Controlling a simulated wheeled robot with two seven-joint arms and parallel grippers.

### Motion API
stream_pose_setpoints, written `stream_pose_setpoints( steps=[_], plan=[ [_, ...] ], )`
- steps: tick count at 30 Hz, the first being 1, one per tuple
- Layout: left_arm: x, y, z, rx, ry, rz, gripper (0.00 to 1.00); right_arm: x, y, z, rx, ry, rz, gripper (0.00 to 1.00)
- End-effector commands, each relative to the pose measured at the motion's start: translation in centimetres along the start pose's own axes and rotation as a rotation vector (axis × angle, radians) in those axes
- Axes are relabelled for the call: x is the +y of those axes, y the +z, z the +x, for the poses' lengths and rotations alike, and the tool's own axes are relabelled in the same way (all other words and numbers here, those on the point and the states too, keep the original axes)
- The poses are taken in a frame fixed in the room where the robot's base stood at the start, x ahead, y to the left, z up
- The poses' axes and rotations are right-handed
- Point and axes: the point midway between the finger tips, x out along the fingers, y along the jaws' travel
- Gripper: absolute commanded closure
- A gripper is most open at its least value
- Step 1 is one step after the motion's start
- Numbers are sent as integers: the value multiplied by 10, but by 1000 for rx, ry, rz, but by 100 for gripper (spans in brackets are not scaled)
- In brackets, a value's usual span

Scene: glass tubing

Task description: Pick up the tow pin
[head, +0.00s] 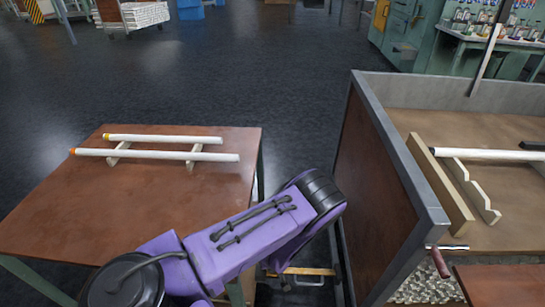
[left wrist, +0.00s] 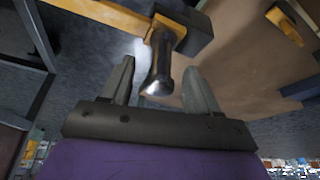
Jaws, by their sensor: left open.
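The tow pin appears to be the shiny dark metal pin with a rounded, flared end (left wrist: 158,75) in the left wrist view. It is set at a black block (left wrist: 188,30) on a yellow bar (left wrist: 105,12). My left gripper (left wrist: 159,65) is open, and the pin shows between its two fingers in the picture. I cannot tell whether they touch it or how deep it lies between them. In the head view my purple left arm reaches down at the centre, and its gripper is hidden. A yellow bar (head: 303,270) shows low beyond the arm.
A brown table (head: 60,215) at left holds two white tubes (head: 200,156) on supports. At right stands a large grey-rimmed bin (head: 400,150) with another tube (head: 480,154). A red-handled tool (head: 440,262) is at its near corner. Dark floor (head: 270,80) is open behind.

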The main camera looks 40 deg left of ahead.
Motion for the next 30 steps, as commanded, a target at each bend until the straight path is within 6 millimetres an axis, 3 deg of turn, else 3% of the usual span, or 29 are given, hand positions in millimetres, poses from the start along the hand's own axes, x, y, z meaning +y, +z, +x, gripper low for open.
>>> stream_pose_setpoints(
  steps=[7, 12, 13, 23, 30],
  plan=[
    [0, 0, 4, 0, 0, 0, 39, 0, 0, 1, 0, 0, 0, 57],
    [0, 0, 3, 0, 0, 0, 95, 0, 0, 1, 0, 0, 0, 57],
    [0, 0, 3, 0, 0, 0, 100, 0, 0, 1, 0, 0, 0, 57],
    [1, -3, -2, 1, 1, -1, 100, 0, -1, -2, 0, 0, 0, 57],
    [1, -25, -54, 2, 2, -4, 100, 2, -7, -17, 0, 0, 0, 57]
  ],
)
